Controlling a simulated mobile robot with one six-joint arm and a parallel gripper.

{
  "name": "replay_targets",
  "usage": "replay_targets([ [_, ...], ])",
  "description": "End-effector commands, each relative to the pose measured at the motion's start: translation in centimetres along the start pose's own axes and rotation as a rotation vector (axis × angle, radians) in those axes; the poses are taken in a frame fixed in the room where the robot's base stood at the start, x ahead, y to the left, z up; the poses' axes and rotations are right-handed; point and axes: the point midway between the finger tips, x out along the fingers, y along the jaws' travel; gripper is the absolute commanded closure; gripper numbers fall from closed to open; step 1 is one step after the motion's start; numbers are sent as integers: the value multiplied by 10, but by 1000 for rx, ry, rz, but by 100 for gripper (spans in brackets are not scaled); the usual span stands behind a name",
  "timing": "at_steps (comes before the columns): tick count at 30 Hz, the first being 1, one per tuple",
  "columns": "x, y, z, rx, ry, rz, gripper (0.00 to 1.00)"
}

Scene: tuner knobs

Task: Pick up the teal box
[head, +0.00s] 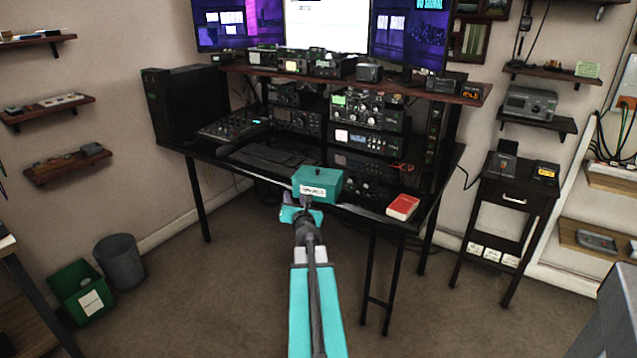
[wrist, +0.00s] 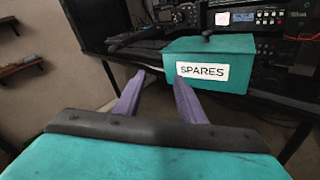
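The teal box (head: 316,186) sits at the front edge of the black desk. It has a dark knob on its lid and a white label on its front. In the wrist view the teal box (wrist: 245,83) shows its label, "SPARES", and stands right of centre beyond my fingers. My gripper (wrist: 159,77) is open with nothing between its two purple fingers. The right fingertip overlaps the box's lower left front in the picture; I cannot tell whether it touches. In the head view my gripper (head: 306,198) is just in front of the box, partly hidden by my arm.
A red book (head: 402,207) lies on the desk right of the box. A keyboard (head: 268,157) lies to its left, and stacked radios (head: 367,108) stand behind. A black side table (head: 507,195) is at the right. A green bin (head: 83,290) and a grey bin (head: 120,262) stand on the floor.

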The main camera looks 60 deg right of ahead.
Motion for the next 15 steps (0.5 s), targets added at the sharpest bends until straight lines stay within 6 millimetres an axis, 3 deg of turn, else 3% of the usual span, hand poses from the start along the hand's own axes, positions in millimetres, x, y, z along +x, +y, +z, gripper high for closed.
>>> replay_targets([
  [3, -1, -20, 28, -161, -25, 32, 64],
  [8, -7, -39, 55, -344, -38, 63, 64],
  [15, -17, -83, 72, -334, -60, 5, 64],
])
